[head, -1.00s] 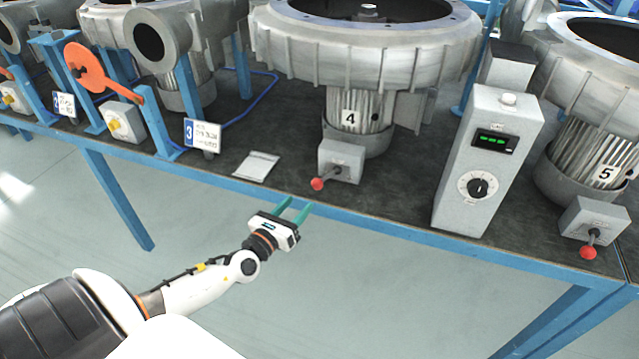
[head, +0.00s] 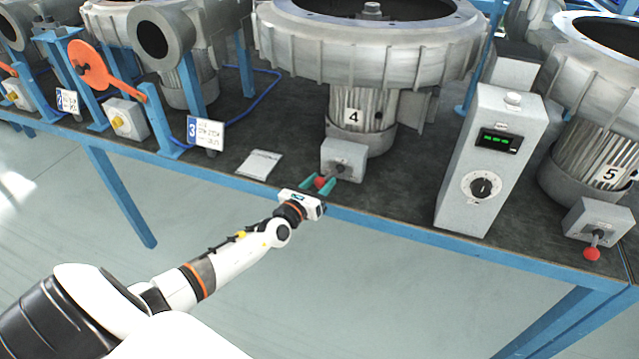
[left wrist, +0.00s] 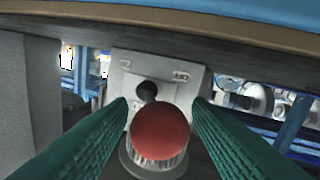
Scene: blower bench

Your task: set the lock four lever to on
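The lock four lever has a red ball knob (head: 320,182) on a dark stem. It comes out of a grey switch box (head: 343,158) below the blower marked 4 (head: 362,115). My left gripper (head: 319,185) is at the knob, its green fingers on either side of it. In the left wrist view the red knob (left wrist: 160,131) sits between the two open fingers (left wrist: 160,135), and the grey box (left wrist: 155,75) with its dark pivot is behind it. I cannot tell whether the fingers touch the knob. My right gripper is not in view.
A grey control box (head: 487,160) with a green display and dial stands to the right. Blower 5's red lever (head: 592,254) is farther right. A white card (head: 259,164) lies left of the lever. The blue bench edge (head: 400,228) runs just below the gripper.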

